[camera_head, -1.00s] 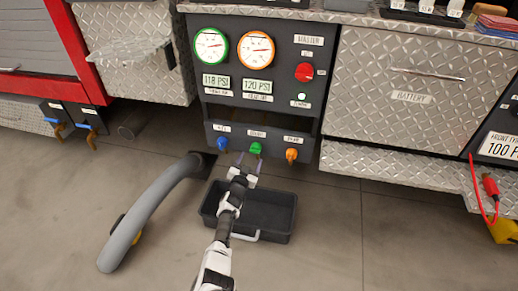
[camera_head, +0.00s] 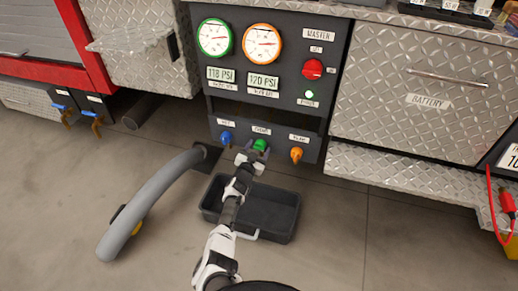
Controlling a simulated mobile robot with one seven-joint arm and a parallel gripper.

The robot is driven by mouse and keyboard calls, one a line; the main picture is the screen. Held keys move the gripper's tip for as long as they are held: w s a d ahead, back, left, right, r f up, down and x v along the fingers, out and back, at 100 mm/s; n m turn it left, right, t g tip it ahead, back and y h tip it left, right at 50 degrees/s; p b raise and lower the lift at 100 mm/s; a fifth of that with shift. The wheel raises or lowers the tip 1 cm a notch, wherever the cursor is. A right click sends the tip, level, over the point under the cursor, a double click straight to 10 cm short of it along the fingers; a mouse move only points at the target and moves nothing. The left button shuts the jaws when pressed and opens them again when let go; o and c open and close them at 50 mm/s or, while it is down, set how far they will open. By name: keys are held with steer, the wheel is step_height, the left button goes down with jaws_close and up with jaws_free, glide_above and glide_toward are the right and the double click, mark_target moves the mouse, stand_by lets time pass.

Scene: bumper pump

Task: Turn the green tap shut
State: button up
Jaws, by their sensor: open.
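The green tap (camera_head: 260,145) is the middle one of three taps along the lower strip of the dark panel (camera_head: 262,117). My gripper (camera_head: 255,153) is open at the green tap, with its fingers around or just below it. I cannot tell whether the fingers touch the tap. Part of the tap is hidden by the gripper. The blue tap (camera_head: 226,138) is to the left and the orange tap (camera_head: 296,154) to the right, both apart from my gripper.
A black tray (camera_head: 284,216) stands on the floor under the taps, below my arm. A grey hose (camera_head: 150,203) curves across the floor at left. A red knob (camera_head: 313,68) and two gauges, green (camera_head: 214,38) and orange (camera_head: 262,43), are above. Open floor lies to the right.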

steer(key=c, duration=0.9)
steer(key=shift+n, duration=0.4)
steer(key=n+p, duration=0.1)
steer(key=n, duration=0.1)
steer(key=shift+a+n, duration=0.1)
steer(key=shift+n, duration=0.3)
steer(key=n, duration=0.5)
steer(key=shift+n+t, duration=0.3)
steer(key=shift+t, duration=0.1)
steer(key=n, duration=0.4)
steer(key=shift+n+y, duration=0.4)
steer(key=shift+n+t+y, duration=0.3)
steer(key=shift+n, duration=2.1)
steer(key=shift+f, duration=0.1)
